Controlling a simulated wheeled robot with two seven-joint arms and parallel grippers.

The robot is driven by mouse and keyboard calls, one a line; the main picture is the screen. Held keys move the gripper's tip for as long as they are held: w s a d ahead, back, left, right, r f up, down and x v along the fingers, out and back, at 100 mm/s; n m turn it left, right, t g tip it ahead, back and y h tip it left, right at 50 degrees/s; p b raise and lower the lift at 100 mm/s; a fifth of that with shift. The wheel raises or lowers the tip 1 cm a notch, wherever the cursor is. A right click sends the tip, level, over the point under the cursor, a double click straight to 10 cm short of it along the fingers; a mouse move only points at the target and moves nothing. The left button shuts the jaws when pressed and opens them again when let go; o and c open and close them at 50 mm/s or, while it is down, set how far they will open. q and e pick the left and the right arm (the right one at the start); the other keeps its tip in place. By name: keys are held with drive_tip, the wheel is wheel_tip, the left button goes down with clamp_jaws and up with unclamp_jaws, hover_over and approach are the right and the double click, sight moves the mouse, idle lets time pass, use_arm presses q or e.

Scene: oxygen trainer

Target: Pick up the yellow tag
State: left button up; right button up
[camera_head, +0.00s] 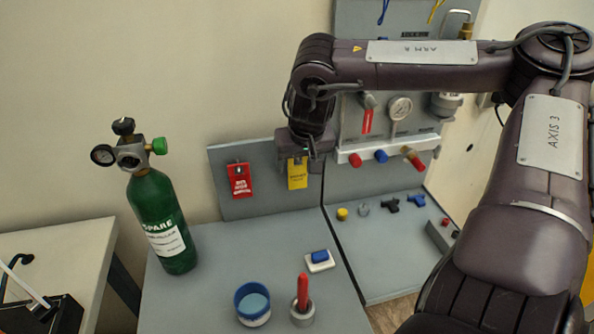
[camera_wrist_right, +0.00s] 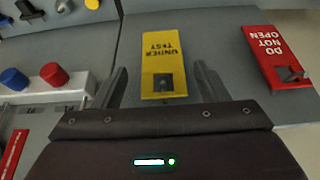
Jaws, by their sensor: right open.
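The yellow tag (camera_head: 297,174) hangs on the grey upright board, to the right of the red tag (camera_head: 239,180). Its top is partly hidden by my right gripper (camera_head: 299,160) in the head view. In the right wrist view the yellow tag (camera_wrist_right: 163,65) reads "UNDER TEST" upside down and has a dark peg near its near end. My right gripper (camera_wrist_right: 160,80) is open, with one finger on each side of the tag and visible gaps between. The red "DO NOT OPEN" tag (camera_wrist_right: 280,55) is outside the fingers to the right. My left gripper is not in view.
A green spare cylinder (camera_head: 158,220) stands at the left of the grey table. A blue-rimmed cup (camera_head: 252,303), a red marker in a holder (camera_head: 302,300) and a blue-and-white block (camera_head: 319,260) stand in front. A panel with a gauge (camera_head: 400,107) and knobs is at the right.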

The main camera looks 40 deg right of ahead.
sight(298, 173)
drive_tip(key=x, duration=0.3)
drive_tip(key=shift+w+f, duration=0.2)
drive_tip(key=shift+w, duration=0.05)
drive_tip(key=shift+a, duration=0.1)
drive_tip(key=c, duration=1)
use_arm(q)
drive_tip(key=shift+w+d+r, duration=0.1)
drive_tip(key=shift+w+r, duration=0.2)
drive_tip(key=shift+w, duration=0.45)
use_arm(e)
drive_tip(key=shift+c, duration=0.2)
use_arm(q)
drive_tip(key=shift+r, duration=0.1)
use_arm(e)
drive_tip(key=shift+r, duration=0.15)
